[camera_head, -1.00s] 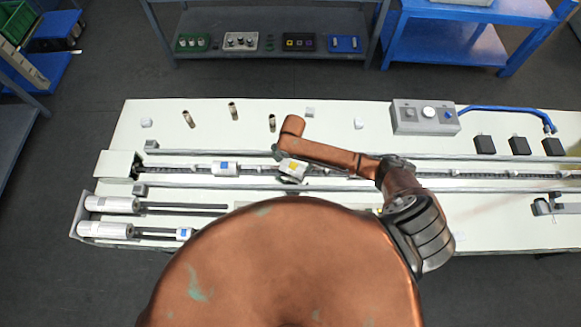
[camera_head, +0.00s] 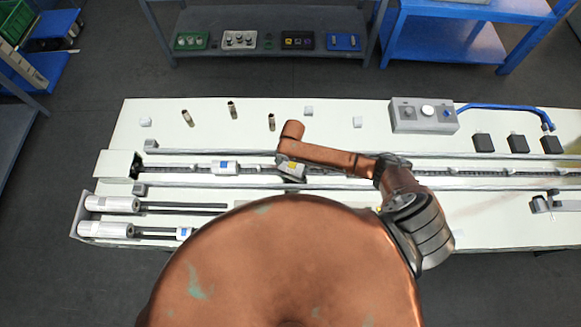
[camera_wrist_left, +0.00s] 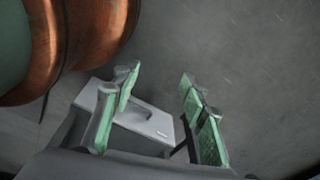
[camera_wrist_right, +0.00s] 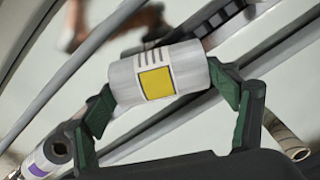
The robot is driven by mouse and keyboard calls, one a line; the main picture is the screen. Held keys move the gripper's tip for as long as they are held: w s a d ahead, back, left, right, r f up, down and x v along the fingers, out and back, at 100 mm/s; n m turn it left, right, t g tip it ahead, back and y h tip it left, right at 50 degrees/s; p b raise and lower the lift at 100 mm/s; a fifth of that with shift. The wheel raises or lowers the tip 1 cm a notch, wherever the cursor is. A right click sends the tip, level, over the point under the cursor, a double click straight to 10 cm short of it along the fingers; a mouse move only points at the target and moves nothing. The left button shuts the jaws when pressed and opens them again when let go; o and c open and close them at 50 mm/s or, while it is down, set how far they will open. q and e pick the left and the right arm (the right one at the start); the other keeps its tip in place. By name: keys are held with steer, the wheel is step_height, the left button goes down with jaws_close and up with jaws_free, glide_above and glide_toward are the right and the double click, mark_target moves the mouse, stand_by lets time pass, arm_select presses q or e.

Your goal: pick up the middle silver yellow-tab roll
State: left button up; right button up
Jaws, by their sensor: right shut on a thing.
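The silver roll with a yellow tab (camera_head: 291,170) is over the conveyor track in the head view, slightly tilted. In the right wrist view, the roll (camera_wrist_right: 158,77) lies crosswise between the fingers, with its yellow square and dark stripes facing the camera. My right gripper (camera_wrist_right: 165,88) is shut on it, one finger at each end. Whether it touches the track is unclear. My left gripper (camera_wrist_left: 158,80) is open and empty over the grey floor in the left wrist view; it is outside the head view.
A blue-tab roll (camera_head: 225,168) lies on the track to the left. Another blue-tab roll (camera_head: 184,233) is near the white cylinders (camera_head: 108,204). Long rails (camera_head: 330,187) flank the track. A control box (camera_head: 424,116) stands at the back right. My body hides the front middle.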

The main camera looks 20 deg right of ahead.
steer(key=c, duration=0.6)
